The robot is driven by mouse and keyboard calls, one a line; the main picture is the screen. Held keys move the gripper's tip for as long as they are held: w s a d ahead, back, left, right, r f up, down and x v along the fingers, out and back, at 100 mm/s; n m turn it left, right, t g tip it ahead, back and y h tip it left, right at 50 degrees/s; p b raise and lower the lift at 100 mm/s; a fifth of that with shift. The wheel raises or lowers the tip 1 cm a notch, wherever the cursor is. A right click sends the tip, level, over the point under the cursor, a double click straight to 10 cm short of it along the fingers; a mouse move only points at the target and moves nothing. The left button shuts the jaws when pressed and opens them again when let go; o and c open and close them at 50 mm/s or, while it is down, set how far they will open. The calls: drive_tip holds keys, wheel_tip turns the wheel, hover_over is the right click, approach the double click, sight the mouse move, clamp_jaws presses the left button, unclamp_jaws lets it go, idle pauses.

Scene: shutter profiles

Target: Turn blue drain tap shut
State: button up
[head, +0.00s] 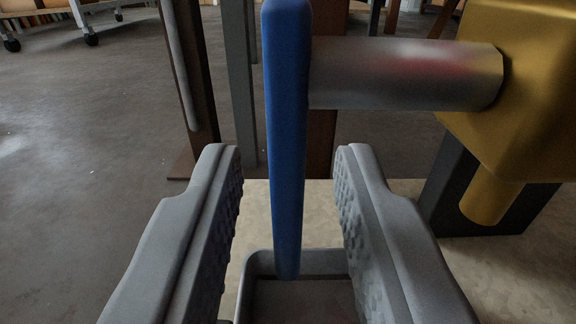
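The blue tap handle (286,150) is a long flat lever hanging upright, seen edge-on in the middle of the head view. Its upper part joins a silver cylindrical stem (405,75) that runs right to a brass tap body (530,90) with a short spout (491,198) pointing down. My gripper (290,165) is open, with one grey finger on each side of the lever's lower part. Gaps show between the lever and both fingers. Whether the lever reaches depth-wise between the fingertips is hard to tell.
A grey open tray (262,265) lies below the lever, partly hidden by the fingers. Brown and grey upright posts (196,90) stand behind. A dark block (470,195) is behind the spout. Bare floor (90,140) is clear at left.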

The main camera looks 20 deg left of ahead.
drive_tip(key=shift+c, duration=0.5)
clamp_jaws()
drive_tip(key=g, duration=0.1)
drive_tip(key=s+g+h, duration=0.1)
drive_tip(key=g, duration=0.1)
drive_tip(key=shift+d+r, duration=0.2)
drive_tip(key=g, duration=0.1)
drive_tip(key=g+h, duration=0.1)
drive_tip(key=s+g, duration=0.1)
drive_tip(key=g, duration=0.1)
drive_tip(key=shift+s+d+r+h, duration=0.1)
drive_tip(key=shift+d+r+h, duration=0.1)
drive_tip(key=shift+r+h, duration=0.1)
drive_tip(key=shift+s+d+r+g+h, duration=0.15)
drive_tip(key=shift+r+g+h, duration=0.2)
drive_tip(key=shift+g, duration=0.65)
drive_tip(key=shift+s+r+g+h, duration=0.2)
drive_tip(key=shift+g+h, duration=0.2)
drive_tip(key=shift+g, duration=0.6)
drive_tip(key=shift+s+d+r+g+h, duration=0.15)
drive_tip(key=shift+r+g+h, duration=0.2)
drive_tip(key=shift+g, duration=0.65)
drive_tip(key=shift+r+g, duration=0.15)
drive_tip(key=shift+g, duration=0.55)
